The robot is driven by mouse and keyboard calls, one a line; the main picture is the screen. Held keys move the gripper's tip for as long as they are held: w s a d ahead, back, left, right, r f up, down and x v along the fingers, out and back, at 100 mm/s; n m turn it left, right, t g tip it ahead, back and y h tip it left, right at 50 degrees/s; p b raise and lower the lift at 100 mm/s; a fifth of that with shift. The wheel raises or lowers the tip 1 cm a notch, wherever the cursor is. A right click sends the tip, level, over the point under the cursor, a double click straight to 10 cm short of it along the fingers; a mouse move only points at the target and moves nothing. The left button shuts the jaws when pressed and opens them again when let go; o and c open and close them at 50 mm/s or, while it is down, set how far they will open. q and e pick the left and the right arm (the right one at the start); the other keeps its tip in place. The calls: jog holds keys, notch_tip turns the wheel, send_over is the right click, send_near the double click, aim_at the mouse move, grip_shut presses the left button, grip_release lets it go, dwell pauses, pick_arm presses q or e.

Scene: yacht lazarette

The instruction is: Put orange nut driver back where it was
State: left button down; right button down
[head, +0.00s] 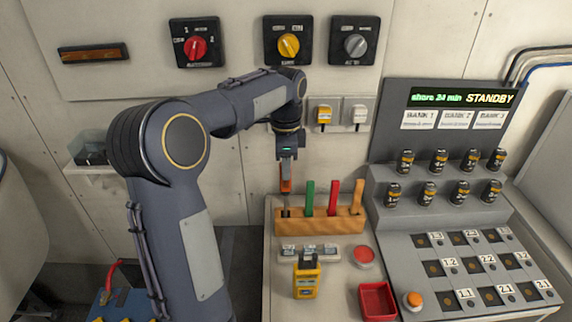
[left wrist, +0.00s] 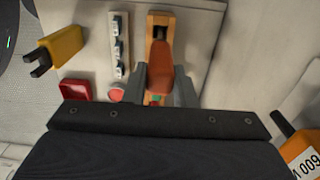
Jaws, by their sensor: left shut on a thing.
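The orange nut driver (head: 286,185) is upright in my left gripper (head: 286,164), which is shut on its handle. It is at the left end of the wooden rack (head: 318,226). Its dark shaft points down at the leftmost slot; I cannot tell how deep the tip sits. The rack also holds a green-handled driver (head: 309,198), a red-handled driver (head: 332,197) and a tan-handled driver (head: 357,196). In the left wrist view the orange handle (left wrist: 160,62) lies between my two fingers (left wrist: 162,88). My right gripper is not in view.
In front of the rack are a labelled strip (head: 308,252), a red round button (head: 363,256), a yellow meter (head: 306,279) and a red tray (head: 377,301). A grey battery console (head: 440,215) stands to the right. Rotary switches (head: 288,43) are on the wall behind.

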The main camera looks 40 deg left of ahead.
pick_arm(q)
jog(key=c, duration=1.2)
grip_release()
jog(key=shift+f, duration=0.15)
notch_tip(320, 180, up, 12)
jog(key=p, duration=0.1)
jog(key=s+d+f+n+t+h, duration=0.1)
jog(key=s+d+f+n+t, duration=0.1)
jog(key=s+d+f+n, duration=0.2)
jog(key=s+d+f+n+t+h, duration=0.1)
jog(key=s+d+f+n, duration=0.3)
jog(key=s+d, duration=0.4)
jog(key=s+d+f+n+t+h, duration=0.1)
jog(key=s+d+f+n+t, duration=0.1)
jog(key=s+d+f, duration=0.4)
jog(key=shift+s+f+n+t+h, duration=0.15)
jog(key=shift+s+n, duration=0.3)
jog(key=shift+s, duration=0.7)
jog(key=shift+s+f+n+t+h, duration=0.2)
jog(key=shift+s+n, duration=0.25)
jog(key=shift+s, duration=0.7)
jog(key=shift+r, duration=0.15)
